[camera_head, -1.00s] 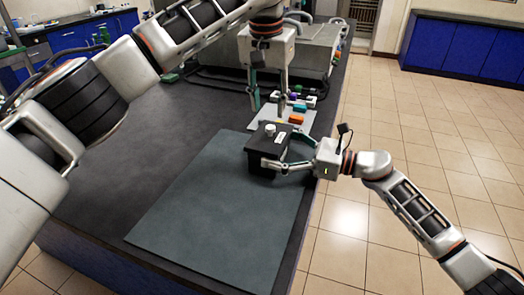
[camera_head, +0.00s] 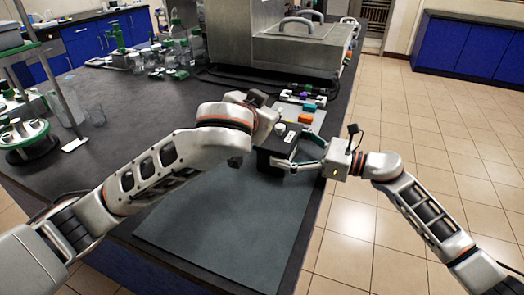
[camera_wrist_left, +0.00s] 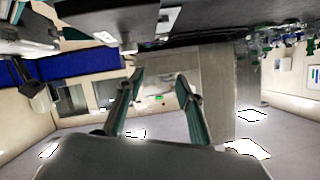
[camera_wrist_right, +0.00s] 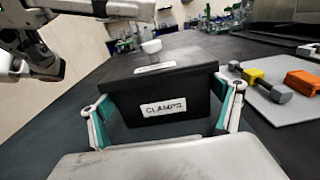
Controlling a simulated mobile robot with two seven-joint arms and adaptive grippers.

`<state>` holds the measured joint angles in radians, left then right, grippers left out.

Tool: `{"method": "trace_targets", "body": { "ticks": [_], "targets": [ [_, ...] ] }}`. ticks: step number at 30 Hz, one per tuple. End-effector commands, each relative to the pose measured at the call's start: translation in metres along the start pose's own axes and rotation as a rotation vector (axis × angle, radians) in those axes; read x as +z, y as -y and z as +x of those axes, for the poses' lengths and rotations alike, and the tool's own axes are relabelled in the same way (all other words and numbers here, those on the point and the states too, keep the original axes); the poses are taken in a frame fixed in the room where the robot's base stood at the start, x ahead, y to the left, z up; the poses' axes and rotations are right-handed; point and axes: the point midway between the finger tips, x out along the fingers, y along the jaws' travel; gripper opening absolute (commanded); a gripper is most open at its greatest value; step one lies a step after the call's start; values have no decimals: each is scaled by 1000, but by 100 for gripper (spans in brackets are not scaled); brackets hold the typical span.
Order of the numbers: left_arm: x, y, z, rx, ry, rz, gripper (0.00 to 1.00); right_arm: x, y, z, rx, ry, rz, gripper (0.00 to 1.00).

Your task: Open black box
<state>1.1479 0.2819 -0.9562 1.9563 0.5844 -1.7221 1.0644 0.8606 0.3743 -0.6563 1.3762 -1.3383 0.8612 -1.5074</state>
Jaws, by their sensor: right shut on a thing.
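The black box (camera_head: 270,160) stands at the far end of the dark mat. Its lid is on, with a white knob (camera_head: 279,129) on top. In the right wrist view the box (camera_wrist_right: 140,100) bears a "CLAMPS" label. My right gripper (camera_head: 306,150) is shut on the box, one finger on each side in the right wrist view (camera_wrist_right: 162,100). My left arm's wrist is just left of the box. Its fingers are hard to make out in the head view. In the left wrist view my left gripper (camera_wrist_left: 160,78) is open and empty, its fingers apart.
A light tray (camera_head: 318,117) with coloured clamps (camera_head: 306,118) lies just beyond the box. A large metal machine (camera_head: 300,50) stands behind it. Glassware and bottles (camera_head: 175,50) stand at the back left. The mat (camera_head: 225,235) in front is bare.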

Motion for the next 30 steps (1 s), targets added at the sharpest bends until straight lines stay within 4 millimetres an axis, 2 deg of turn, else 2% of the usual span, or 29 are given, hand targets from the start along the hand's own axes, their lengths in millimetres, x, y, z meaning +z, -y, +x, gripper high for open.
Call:
{"method": "trace_targets", "body": {
  "ticks": [1,9,15,19,25,30],
  "targets": [
    [12,-7,-5,7,-25,-28,37,0,0,0,0,1,0,51],
    [48,-38,-40,42,-170,-204,37,0,0,0,0,0,0,51],
    [63,-48,-69,57,-255,-301,37,0,0,0,0,0,0,51],
    [67,-50,-81,62,-287,-334,37,0,0,0,0,0,0,51],
    [66,-51,-82,63,-305,-349,37,0,0,0,0,0,0,51],
    [58,-50,-61,61,-306,-345,37,0,0,0,1,1,0,51]
  ]
}}
